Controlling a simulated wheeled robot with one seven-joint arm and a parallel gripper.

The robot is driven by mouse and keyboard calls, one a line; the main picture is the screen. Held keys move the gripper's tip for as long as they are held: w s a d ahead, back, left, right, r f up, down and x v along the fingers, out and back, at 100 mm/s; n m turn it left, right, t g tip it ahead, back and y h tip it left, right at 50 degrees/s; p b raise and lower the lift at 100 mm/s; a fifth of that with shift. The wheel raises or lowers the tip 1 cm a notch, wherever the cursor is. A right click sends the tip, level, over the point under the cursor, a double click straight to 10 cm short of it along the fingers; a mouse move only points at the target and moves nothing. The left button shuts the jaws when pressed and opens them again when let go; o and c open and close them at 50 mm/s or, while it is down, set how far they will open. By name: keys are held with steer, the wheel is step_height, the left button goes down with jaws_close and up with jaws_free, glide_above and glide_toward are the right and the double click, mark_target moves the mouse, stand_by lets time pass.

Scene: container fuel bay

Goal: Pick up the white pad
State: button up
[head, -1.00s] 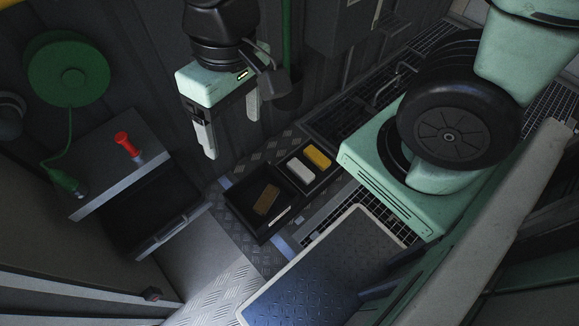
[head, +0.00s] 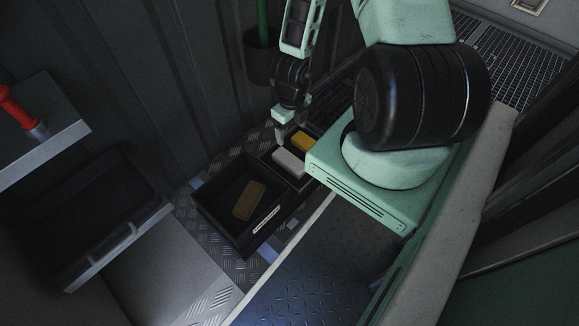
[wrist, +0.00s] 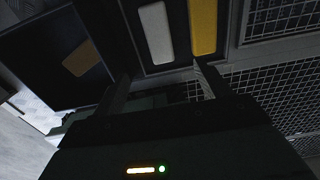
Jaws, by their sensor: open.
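The white pad (head: 288,162) lies in a small dark tray (head: 309,183), beside a yellow pad (head: 301,140). In the wrist view the white pad (wrist: 157,32) lies flat, left of the yellow pad (wrist: 203,25). My gripper (head: 290,138) is just above the tray, close to the white pad. In the wrist view its two open fingers (wrist: 160,80) point toward the tray, with the near end of the white pad between their directions. Nothing is between the fingers. I cannot tell the exact height above the pad.
A larger black bin (head: 225,228) with a brown pad (head: 249,200) adjoins the tray. A grey drawer (head: 120,243) and a red-handled fixture (head: 22,112) stand at the left. A dark corrugated wall (head: 150,90) rises behind. Metal grating (wrist: 285,85) lies right of the tray.

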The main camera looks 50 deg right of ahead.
steer(key=b, duration=0.7)
glide_above(290, 159)
steer(key=f, duration=1.1)
steer(key=shift+s+f, duration=0.2)
steer(key=shift+s, duration=0.05)
steer(key=f+b, duration=0.4)
steer(key=f, duration=0.1)
steer(key=shift+w+a+f, duration=0.1)
steer(key=shift+w+f, duration=0.05)
steer(key=shift+w, duration=0.1)
steer(key=c, duration=1)
